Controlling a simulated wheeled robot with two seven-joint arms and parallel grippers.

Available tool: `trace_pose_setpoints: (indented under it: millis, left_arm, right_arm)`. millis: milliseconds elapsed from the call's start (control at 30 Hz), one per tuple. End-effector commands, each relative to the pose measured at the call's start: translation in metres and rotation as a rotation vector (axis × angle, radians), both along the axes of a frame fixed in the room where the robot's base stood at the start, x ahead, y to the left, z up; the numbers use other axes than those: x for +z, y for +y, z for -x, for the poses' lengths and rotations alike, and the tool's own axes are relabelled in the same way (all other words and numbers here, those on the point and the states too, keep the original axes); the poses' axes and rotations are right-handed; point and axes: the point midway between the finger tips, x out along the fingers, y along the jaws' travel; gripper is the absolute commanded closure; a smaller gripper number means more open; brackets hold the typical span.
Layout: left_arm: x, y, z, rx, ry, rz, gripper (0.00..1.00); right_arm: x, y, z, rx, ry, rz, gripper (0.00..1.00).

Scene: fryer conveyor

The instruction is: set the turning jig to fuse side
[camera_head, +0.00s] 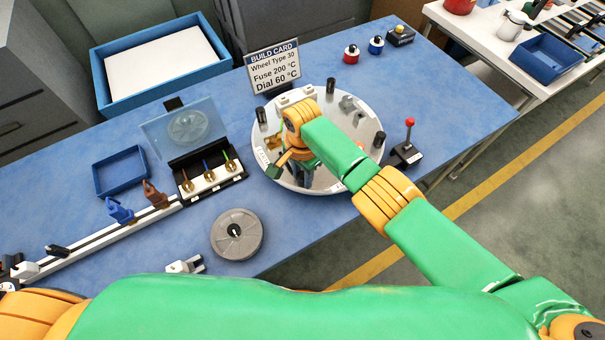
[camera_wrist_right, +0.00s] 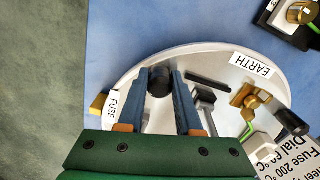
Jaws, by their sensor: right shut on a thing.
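The turning jig (camera_head: 345,170) is a round pale disc on the blue bench, with black pegs around its rim and several fittings on it. It also shows in the right wrist view (camera_wrist_right: 215,62), where a FUSE label (camera_wrist_right: 112,104) is by the left edge and an EARTH label (camera_wrist_right: 252,65) is at upper right. My right gripper (camera_head: 303,176) reaches down over the near side of the jig. In the wrist view its blue fingers (camera_wrist_right: 163,95) are shut on a black peg (camera_wrist_right: 160,82) near the rim. My left gripper is out of view.
A build card (camera_head: 274,67) stands behind the jig. A red-knobbed lever (camera_head: 408,145) stands to its right. A grey wheel (camera_head: 237,234), a connector box (camera_head: 212,180) and a small blue tray (camera_head: 121,173) lie to its left.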

Motion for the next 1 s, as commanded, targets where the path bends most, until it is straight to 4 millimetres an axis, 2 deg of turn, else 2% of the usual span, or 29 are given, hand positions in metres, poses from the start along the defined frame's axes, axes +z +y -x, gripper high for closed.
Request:
trace_pose_setpoints:
  millis: [100, 133, 200, 233, 533, 667, 800, 1000]
  left_arm:
    - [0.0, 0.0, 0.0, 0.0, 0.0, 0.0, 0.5]
    - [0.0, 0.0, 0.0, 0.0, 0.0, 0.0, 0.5]
    - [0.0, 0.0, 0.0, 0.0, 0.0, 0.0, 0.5]
    - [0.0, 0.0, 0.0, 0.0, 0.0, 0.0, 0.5]
    - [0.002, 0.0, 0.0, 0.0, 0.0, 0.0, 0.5]
    - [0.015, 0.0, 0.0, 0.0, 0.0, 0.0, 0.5]
    - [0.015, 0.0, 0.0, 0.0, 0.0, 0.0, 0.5]
    - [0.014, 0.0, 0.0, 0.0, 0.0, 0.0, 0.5]
  right_arm:
    - [0.002, 0.001, -0.002, 0.0, -0.008, -0.003, 1.0]
    - [0.002, 0.001, -0.002, 0.0, -0.008, -0.003, 0.61]
    - [0.002, 0.001, -0.002, 0.0, -0.008, -0.003, 0.42]
    - [0.002, 0.001, -0.002, 0.0, -0.007, -0.003, 0.36]
    - [0.004, 0.001, -0.001, 0.001, -0.005, -0.002, 0.36]
    - [0.032, 0.001, -0.002, 0.002, -0.007, -0.003, 0.36]
    - [0.057, 0.002, -0.002, 0.001, -0.008, -0.004, 0.36]
    - [0.073, 0.001, -0.002, 0.001, -0.006, -0.002, 0.36]
